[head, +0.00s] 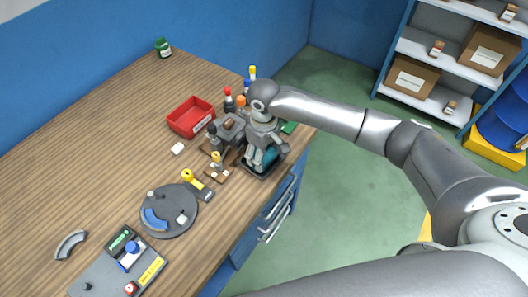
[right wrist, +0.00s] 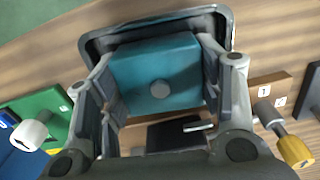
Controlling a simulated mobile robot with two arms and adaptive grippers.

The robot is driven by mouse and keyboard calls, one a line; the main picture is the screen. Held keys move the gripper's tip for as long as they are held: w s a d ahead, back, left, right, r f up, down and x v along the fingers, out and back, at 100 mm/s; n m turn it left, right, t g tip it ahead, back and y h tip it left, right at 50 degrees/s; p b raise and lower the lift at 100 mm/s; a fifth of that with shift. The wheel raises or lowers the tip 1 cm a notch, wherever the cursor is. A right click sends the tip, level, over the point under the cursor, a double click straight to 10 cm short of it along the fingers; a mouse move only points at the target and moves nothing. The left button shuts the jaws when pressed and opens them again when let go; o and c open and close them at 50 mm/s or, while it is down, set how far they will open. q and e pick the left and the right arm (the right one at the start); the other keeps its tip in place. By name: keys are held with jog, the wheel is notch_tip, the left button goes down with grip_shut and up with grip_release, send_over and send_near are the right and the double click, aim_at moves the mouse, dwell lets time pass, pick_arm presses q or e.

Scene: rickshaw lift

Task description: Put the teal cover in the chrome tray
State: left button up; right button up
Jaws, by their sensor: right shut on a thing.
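The teal cover (right wrist: 165,82), a boxy piece with a round grey knob on top, is between the fingers of my right gripper (right wrist: 160,100). A bit of the cover (head: 269,156) shows beside the fingers in the head view. My right gripper (head: 262,162) is shut on the cover near the table's right edge. The chrome tray (head: 249,171), dark grey with a raised rim, is directly under it. The tray's rim (right wrist: 92,45) shows behind the cover in the right wrist view. Whether the cover touches the tray floor is hidden. My left gripper is out of view.
A red bin (head: 190,118), several coloured-top bottles and a grey block (head: 230,127) stand close behind the gripper. A yellow-handled tool (head: 197,184) and a round grey turntable (head: 168,214) lie to the left. The table's middle left is clear.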

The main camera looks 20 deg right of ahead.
jog(key=o, duration=0.8)
jog(key=shift+f, duration=0.1)
jog(key=shift+o, duration=0.2)
notch_tip(320, 180, up, 12)
jog(key=b, duration=0.1)
jog(key=shift+b, duration=0.35)
